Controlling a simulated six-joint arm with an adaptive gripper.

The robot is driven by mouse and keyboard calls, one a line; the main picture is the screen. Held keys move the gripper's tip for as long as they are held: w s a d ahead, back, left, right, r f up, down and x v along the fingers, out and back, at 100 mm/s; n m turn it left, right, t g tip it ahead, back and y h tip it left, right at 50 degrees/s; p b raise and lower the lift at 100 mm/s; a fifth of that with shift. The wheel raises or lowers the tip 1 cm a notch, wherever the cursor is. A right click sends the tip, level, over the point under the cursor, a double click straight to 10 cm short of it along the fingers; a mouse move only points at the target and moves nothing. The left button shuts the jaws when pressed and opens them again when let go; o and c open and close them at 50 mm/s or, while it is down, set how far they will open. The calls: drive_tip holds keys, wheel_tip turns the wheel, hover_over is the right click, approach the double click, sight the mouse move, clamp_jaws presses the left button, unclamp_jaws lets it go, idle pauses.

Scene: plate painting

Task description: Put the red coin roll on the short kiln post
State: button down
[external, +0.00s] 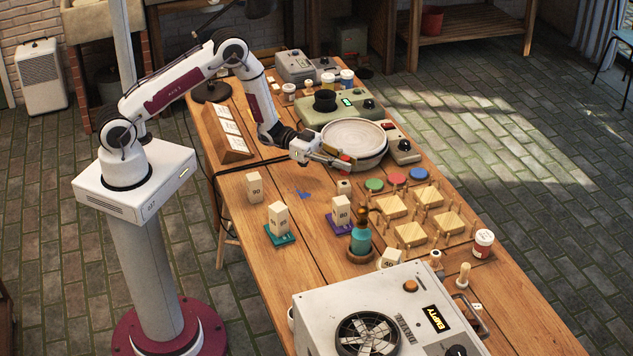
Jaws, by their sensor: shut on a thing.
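My gripper (335,158) is shut on a small red piece (345,158), which looks like the red coin roll. It is held above the table, in front of the round pale plate. Several cream kiln posts stand on the table: one marked 90 (254,187) on bare wood, one on a teal mat (279,218), and one marked 80 (341,210) on a purple mat. A small, short cream block (344,187) stands just below the gripper. Another low cream piece (390,258) is near the fan box. I cannot tell which is the short kiln post.
The pale plate (354,140) sits right behind my gripper. Green, red and blue discs (397,180) lie to the right, beside wooden peg racks (411,234). A teal bottle (361,237) stands in front. The left-middle tabletop (306,255) has clear room.

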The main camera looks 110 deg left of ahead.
sight(345, 172)
drive_tip(key=shift+f, duration=1.65)
drive_tip(key=shift+f, duration=0.15)
drive_tip(key=c, duration=1.9)
unclamp_jaws()
drive_tip(key=shift+s, duration=0.15)
drive_tip(key=s, duration=0.4)
drive_tip(key=s+a, duration=0.1)
drive_tip(key=s, duration=0.6)
drive_tip(key=shift+s+a+r, duration=0.25)
drive_tip(key=shift+s+r, duration=0.05)
drive_tip(key=shift+r, duration=0.1)
